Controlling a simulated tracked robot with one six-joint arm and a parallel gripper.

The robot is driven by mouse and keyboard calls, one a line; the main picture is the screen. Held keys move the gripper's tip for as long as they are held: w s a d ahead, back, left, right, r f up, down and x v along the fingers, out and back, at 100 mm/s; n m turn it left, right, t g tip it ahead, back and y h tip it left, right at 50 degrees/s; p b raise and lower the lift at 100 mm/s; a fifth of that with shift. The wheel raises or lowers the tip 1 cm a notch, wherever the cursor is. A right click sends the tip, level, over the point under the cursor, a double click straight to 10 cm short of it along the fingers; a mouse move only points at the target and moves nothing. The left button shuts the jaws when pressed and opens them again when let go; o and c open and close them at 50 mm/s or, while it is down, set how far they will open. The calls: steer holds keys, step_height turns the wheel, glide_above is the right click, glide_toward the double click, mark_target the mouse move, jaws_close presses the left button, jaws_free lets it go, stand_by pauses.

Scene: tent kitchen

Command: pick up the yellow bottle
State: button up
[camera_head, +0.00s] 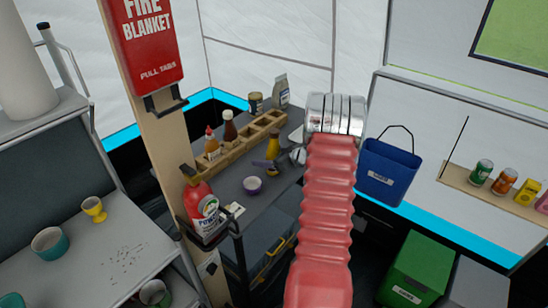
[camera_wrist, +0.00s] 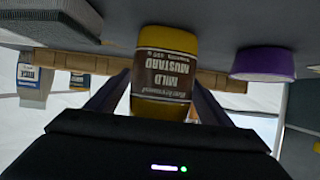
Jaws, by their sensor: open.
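The yellow bottle (camera_head: 273,146) stands on the dark counter in front of the wooden rack. In the wrist view, which is upside down, it shows as a yellow bottle with a brown "Mild Mustard" label (camera_wrist: 163,78). My gripper (camera_head: 268,164) is at the bottle, low over the counter. In the wrist view the fingers of my gripper (camera_wrist: 161,90) are apart, one on each side of the bottle. I cannot tell whether either finger touches it. Part of the bottle is hidden behind my gripper's body.
A purple bowl (camera_head: 252,185) stands close by; it also shows in the wrist view (camera_wrist: 263,63). The wooden rack (camera_head: 240,147) behind holds sauce bottles (camera_head: 229,128). A red bottle (camera_head: 199,207) stands at the counter's near left corner. A blue bin (camera_head: 387,172) hangs at the right.

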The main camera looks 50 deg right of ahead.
steer(key=shift+c, duration=0.7)
steer(key=c, duration=1.4)
